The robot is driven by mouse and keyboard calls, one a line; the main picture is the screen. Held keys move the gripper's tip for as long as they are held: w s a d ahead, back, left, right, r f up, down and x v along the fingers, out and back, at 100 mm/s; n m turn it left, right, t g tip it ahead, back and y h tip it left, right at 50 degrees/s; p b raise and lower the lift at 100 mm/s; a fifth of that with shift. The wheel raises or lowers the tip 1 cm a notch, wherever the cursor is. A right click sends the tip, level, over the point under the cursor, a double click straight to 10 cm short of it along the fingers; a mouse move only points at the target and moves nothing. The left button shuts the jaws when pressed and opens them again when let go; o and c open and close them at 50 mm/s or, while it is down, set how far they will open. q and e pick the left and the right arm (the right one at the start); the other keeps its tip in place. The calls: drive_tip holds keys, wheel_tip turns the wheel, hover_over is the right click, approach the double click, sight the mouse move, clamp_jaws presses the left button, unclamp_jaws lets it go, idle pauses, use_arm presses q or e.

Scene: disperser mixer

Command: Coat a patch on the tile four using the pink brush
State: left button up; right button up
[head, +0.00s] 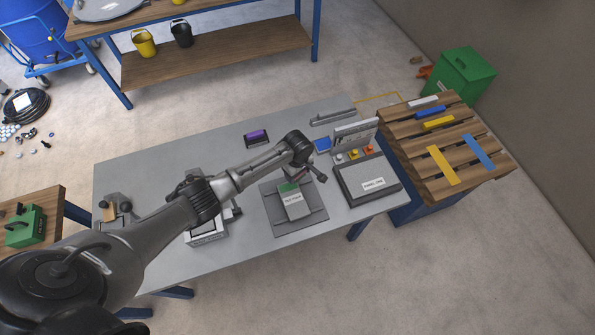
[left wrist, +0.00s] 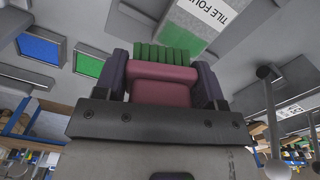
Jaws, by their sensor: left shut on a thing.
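My left gripper (left wrist: 167,80) is shut on the pink brush (left wrist: 163,82). The brush has a pink body, and its ribbed dark green end points toward the tile in the left wrist view. Tile four (head: 296,207) is a grey tile with a white "TILE FOUR" label, lying on a dark grey mat; it also shows in the left wrist view (left wrist: 207,14). A green patch (head: 289,188) covers its far end, close to the brush end. I cannot tell whether the brush touches it.
A blue square (left wrist: 40,47) and a green square (left wrist: 89,64) lie left in the left wrist view. A grey panel box (head: 368,182) stands right of the mat (head: 309,220). A purple-topped item (head: 257,137) lies behind. The grey table (head: 130,175) has free room at left.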

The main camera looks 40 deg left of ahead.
use_arm(q)
drive_tip(key=shift+r+p, duration=0.95)
drive_tip(key=shift+r, duration=0.15)
